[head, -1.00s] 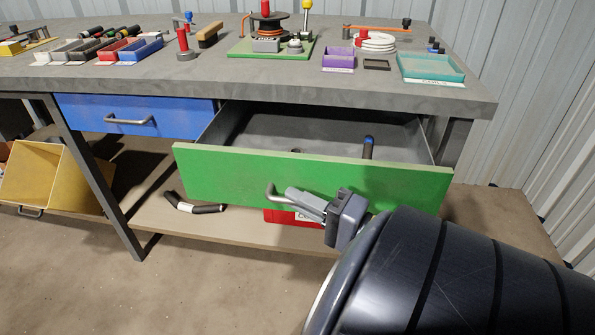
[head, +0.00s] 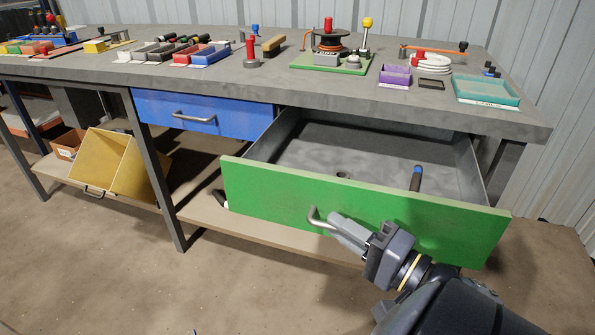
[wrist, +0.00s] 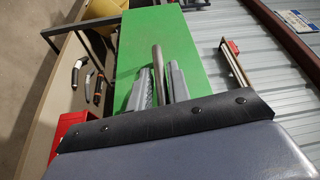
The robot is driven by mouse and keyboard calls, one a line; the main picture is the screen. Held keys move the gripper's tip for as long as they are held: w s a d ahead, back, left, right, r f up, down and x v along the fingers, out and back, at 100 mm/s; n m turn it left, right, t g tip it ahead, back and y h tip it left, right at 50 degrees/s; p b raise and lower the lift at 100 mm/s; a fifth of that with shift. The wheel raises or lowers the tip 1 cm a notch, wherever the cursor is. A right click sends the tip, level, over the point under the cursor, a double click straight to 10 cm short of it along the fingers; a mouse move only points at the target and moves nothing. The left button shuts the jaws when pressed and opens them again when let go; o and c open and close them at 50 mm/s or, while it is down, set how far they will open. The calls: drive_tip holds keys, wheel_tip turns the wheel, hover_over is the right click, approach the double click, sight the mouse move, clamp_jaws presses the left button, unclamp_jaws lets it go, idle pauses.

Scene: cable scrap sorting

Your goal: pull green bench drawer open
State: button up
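The green bench drawer (head: 270,202) is pulled well out from under the right part of the workbench (head: 400,112), its grey inside showing. In the wrist view its green front (wrist: 135,45) runs behind my fingers. The grey bar handle (head: 314,216) sticks out from the front, and it also shows in the wrist view (wrist: 158,62). My gripper (head: 336,228) has its fingers on both sides of the bar and looks shut on it. The fingers hide part of the handle. In the wrist view the bar lies between the two fingers (wrist: 159,85).
A blue drawer (head: 250,114) to the left is shut. Inside the green drawer lie a blue-ended dark rod (head: 415,180) and a small round piece (head: 343,174). A lower shelf (head: 240,228) runs beneath, with a yellow bin (head: 112,165) at left. The floor in front is clear.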

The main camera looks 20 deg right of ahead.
drive_tip(key=shift+o, duration=1.4)
drive_tip(key=shift+d, duration=0.1)
drive_tip(key=p+v, duration=0.4)
drive_tip(key=v, duration=0.6)
drive_tip(key=shift+s, duration=0.35)
drive_tip(key=shift+d, duration=0.1)
drive_tip(key=shift+w, duration=0.1)
